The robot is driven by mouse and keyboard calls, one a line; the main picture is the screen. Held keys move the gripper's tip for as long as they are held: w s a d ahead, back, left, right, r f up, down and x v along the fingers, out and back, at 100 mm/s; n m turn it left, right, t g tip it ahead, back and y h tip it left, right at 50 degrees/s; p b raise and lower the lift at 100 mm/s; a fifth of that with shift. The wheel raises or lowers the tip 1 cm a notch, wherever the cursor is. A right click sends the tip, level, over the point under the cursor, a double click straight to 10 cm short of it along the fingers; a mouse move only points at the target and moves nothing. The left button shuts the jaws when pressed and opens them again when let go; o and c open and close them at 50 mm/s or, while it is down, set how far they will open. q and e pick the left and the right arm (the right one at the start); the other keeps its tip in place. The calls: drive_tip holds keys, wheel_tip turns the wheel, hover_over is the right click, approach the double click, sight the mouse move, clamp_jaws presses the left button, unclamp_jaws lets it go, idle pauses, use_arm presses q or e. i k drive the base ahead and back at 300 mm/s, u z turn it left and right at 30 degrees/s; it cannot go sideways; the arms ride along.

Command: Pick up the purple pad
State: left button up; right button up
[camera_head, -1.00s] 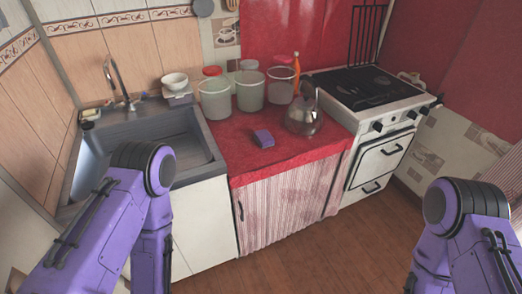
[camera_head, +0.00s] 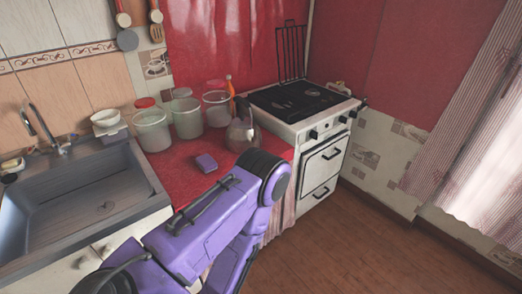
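The purple pad (camera_head: 206,162) lies flat on the red oilcloth counter (camera_head: 175,181), left of the kettle and in front of the plastic containers. Nothing is holding it. My purple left arm reaches in from the lower left, and its elbow is just in front of and to the right of the pad, over the counter's front part. My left gripper is outside the picture or hidden behind the arm. My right arm and gripper are not in view.
A metal kettle (camera_head: 242,136) stands right of the pad. Several plastic containers (camera_head: 186,120) stand behind it. The sink (camera_head: 80,200) is to the left, with a white bowl (camera_head: 106,118) at its back edge. The stove (camera_head: 312,125) is to the right. The floor on the right is clear.

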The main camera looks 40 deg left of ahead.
sight(206, 162)
drive_tip(key=z, duration=0.15)
drive_tip(key=i, duration=0.8)
drive_tip(key=u, duration=1.5)
